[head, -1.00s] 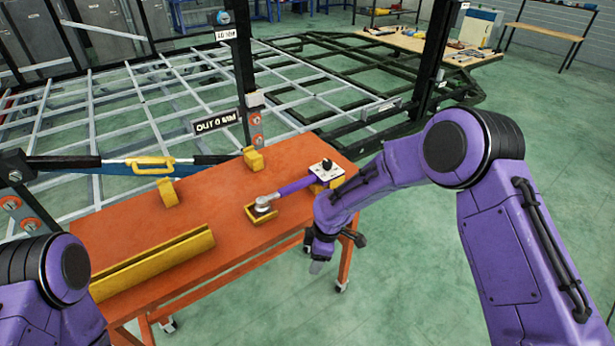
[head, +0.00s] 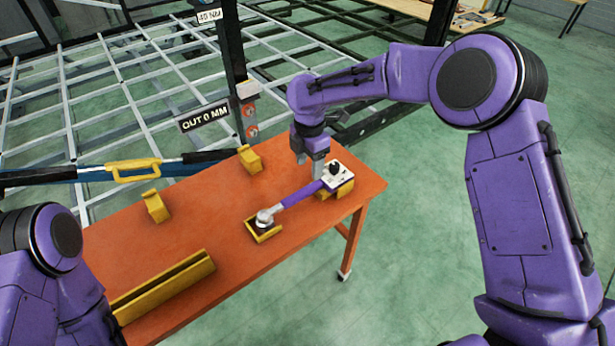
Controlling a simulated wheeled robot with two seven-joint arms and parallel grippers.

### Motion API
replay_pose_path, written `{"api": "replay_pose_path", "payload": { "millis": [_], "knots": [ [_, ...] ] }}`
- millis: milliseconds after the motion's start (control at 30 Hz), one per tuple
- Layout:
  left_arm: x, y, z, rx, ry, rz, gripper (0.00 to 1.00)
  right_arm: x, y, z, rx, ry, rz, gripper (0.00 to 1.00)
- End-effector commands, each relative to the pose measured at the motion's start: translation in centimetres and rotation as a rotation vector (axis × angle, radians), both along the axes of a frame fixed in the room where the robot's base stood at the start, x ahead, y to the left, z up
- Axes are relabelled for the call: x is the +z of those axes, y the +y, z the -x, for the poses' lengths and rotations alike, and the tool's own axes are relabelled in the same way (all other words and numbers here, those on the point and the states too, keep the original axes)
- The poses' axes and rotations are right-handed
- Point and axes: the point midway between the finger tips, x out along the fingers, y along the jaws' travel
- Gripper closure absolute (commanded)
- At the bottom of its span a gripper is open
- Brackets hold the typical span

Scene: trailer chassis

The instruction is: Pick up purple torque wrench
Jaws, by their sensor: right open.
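My right gripper (head: 309,170) points down above the far side of the table, close to the handle end of the wrench. It is open, and I cannot tell whether a finger touches the handle. My left gripper is out of view; only the left arm shows at the lower left.
The orange table (head: 215,205) also carries a long yellow channel (head: 165,285) and two yellow blocks (head: 250,159) (head: 156,206). A dark post with an "OUT 0 MM" sign (head: 203,117) and the metal trailer frame stand behind it. Green floor lies open on the right.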

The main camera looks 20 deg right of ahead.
Motion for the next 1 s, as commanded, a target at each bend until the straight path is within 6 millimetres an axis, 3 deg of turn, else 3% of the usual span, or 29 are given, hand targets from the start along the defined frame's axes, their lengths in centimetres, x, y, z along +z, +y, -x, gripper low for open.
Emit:
{"api": "replay_pose_path", "payload": {
  "millis": [100, 567, 833, 867, 1000],
  "knots": [
    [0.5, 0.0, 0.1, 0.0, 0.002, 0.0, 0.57, -2.3, 0.0, 0.2, -0.001, 0.006, 0.0, 0.43],
    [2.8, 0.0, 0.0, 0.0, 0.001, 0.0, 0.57, -9.2, -0.3, -0.3, -0.002, 0.004, 0.0, 0.43],
    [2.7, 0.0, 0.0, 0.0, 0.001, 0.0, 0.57, -10.0, -0.3, -0.3, -0.002, 0.001, -0.001, 0.43],
    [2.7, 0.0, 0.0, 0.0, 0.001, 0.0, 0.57, -10.0, -0.3, -0.3, -0.002, 0.001, -0.001, 0.49],
    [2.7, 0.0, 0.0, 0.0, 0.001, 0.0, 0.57, -10.0, -0.3, -0.3, -0.002, 0.002, 0.0, 0.95]
  ]
}}
